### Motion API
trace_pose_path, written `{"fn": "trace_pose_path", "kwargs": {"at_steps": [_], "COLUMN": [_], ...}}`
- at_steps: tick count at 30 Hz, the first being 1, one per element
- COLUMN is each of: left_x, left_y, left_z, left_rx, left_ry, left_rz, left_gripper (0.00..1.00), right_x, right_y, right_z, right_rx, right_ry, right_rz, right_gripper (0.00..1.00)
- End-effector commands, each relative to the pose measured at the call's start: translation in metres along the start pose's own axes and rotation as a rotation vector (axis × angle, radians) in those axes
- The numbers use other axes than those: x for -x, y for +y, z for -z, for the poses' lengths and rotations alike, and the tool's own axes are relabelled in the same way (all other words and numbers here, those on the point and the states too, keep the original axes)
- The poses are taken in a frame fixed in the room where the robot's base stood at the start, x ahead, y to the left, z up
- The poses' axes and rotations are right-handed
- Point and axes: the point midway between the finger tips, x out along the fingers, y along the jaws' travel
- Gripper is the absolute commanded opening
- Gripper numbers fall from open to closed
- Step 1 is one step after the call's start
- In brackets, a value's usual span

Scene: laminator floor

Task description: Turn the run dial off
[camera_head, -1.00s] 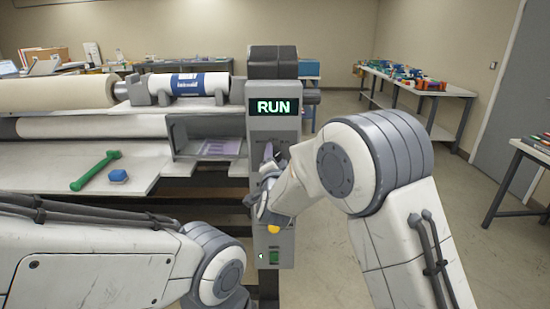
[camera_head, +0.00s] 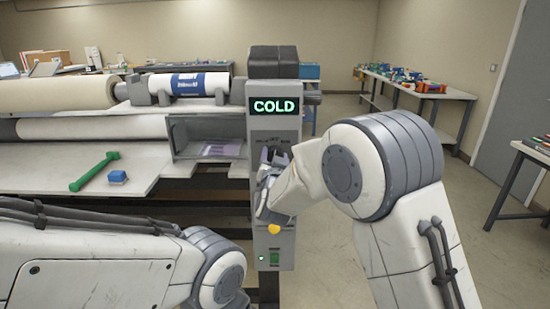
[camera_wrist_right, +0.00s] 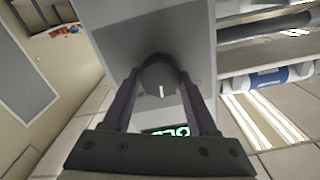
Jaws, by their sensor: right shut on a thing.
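The run dial (camera_wrist_right: 158,76) is a dark round knob with a white pointer line on the grey control column (camera_head: 273,135). In the right wrist view it sits between the two fingers of my right gripper (camera_wrist_right: 159,84), which is shut on it. In the head view my right gripper (camera_head: 273,160) reaches the column's front face, and the wrist hides most of the dial. The display (camera_head: 274,106) above reads COLD in light green letters. It shows partly, upside down, in the right wrist view (camera_wrist_right: 167,131). My left gripper is out of view.

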Motion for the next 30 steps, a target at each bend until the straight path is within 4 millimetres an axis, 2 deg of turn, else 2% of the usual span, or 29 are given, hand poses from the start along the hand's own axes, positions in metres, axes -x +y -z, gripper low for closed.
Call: {"fn": "trace_pose_path", "kwargs": {"at_steps": [10,25,26,27,28,30], "left_x": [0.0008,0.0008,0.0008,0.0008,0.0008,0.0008], "left_y": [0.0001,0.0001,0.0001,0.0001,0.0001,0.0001], "left_z": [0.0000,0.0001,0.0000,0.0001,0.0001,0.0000], "left_rx": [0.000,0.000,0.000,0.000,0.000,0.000], "left_ry": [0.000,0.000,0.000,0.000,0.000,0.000], "left_rz": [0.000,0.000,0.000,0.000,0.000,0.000], "left_gripper": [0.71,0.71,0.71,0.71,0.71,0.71], "right_x": [0.0003,0.0003,0.0003,0.0003,0.0003,0.0003], "right_y": [-0.0001,0.0000,0.0000,0.0000,0.0000,-0.0002], "right_z": [-0.0009,-0.0012,-0.0012,-0.0012,-0.0012,-0.0009], "right_rx": [0.128,0.144,0.144,0.144,0.144,0.144], "right_ry": [-0.002,-0.002,-0.002,-0.002,-0.002,-0.002], "right_rz": [-0.001,-0.001,-0.001,-0.001,-0.001,-0.001], "right_gripper": [0.03,0.03,0.70,0.85,0.89,0.89]}}
